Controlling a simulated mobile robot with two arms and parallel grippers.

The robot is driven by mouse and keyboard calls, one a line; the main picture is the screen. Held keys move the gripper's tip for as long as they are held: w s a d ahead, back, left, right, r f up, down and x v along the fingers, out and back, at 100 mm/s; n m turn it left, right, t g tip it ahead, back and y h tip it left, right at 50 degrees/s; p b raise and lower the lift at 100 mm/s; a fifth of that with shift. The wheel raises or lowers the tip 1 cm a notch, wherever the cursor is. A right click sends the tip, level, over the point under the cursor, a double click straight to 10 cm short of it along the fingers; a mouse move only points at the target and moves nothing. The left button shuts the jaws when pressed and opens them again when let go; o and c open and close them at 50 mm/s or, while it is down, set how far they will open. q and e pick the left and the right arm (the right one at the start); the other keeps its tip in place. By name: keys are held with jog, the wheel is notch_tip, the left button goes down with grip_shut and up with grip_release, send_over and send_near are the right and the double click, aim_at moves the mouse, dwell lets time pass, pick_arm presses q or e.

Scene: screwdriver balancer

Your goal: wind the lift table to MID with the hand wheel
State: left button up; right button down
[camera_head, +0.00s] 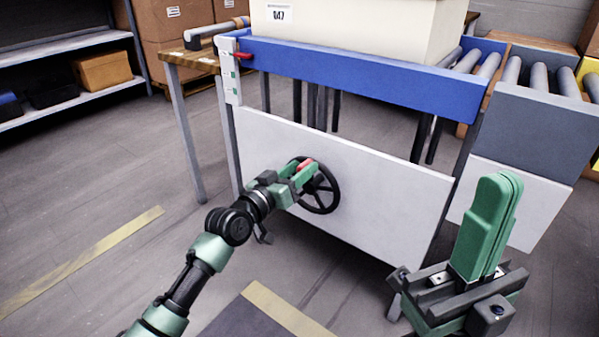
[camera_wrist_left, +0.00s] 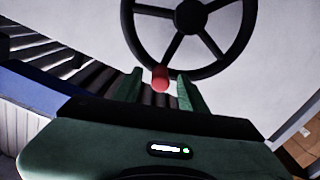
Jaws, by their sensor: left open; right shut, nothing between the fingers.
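The black hand wheel (camera_head: 322,192) is mounted on the white front panel of the lift table. Its red knob (camera_head: 305,168) sits at the upper left of the rim. My left gripper (camera_head: 300,176) is open at the knob. In the left wrist view the wheel (camera_wrist_left: 190,17) fills the top, and the red knob (camera_wrist_left: 160,79) lies between the two green fingers of my left gripper (camera_wrist_left: 160,88), with gaps on both sides. The lift table (camera_head: 360,78) has a blue top frame. A red pointer (camera_head: 243,55) stands at a white scale strip (camera_head: 230,75). My right gripper (camera_head: 487,225) is shut and empty at the lower right.
A cream box (camera_head: 355,30) labelled 147 rests on the lift table. A roller conveyor (camera_head: 540,75) stands at the right and a wooden-topped table (camera_head: 185,58) at the left. Shelves (camera_head: 70,95) stand at the far left. The floor in front is clear.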

pick_arm(q)
grip_shut()
dwell(1.4)
